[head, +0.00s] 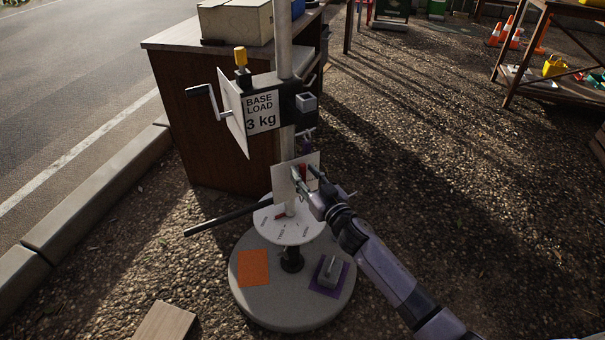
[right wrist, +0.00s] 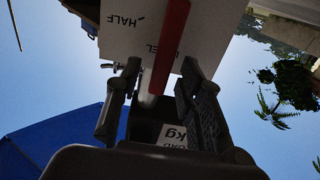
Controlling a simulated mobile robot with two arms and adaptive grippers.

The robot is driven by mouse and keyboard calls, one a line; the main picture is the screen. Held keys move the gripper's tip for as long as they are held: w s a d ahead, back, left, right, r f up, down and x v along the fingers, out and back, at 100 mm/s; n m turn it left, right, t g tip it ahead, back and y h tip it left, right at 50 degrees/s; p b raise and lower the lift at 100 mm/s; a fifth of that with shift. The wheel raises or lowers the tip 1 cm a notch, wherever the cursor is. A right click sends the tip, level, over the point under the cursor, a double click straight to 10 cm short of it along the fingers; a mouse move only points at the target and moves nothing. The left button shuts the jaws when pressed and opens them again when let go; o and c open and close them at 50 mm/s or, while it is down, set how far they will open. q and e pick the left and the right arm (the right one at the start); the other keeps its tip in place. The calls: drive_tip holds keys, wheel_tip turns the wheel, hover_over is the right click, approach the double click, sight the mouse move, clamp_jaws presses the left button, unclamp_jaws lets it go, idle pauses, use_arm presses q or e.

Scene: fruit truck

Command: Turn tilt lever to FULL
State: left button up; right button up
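The tilt lever is a red bar (right wrist: 169,45) in front of a white plate (right wrist: 120,22) in the right wrist view. The plate reads HALF and, partly covered by the bar, what looks like LEVEL; no FULL mark is readable. In the head view the red lever (head: 303,170) shows small against the white plate (head: 284,184) on the post. My right gripper (right wrist: 158,82) is open, one finger on each side of the lever, with gaps visible. It shows at the plate in the head view (head: 304,184). My left gripper is not in view.
Above the plate is a BASE LOAD 3 kg sign (head: 262,112) with a hand crank (head: 202,91) beside it. A black rod (head: 222,220) sticks out left over a marked white disc (head: 287,233). The round base (head: 285,312) stands below. A wooden cabinet (head: 200,135) is behind.

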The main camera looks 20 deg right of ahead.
drive_tip(key=shift+w+a, duration=0.2)
drive_tip(key=shift+w, duration=0.7)
clamp_jaws()
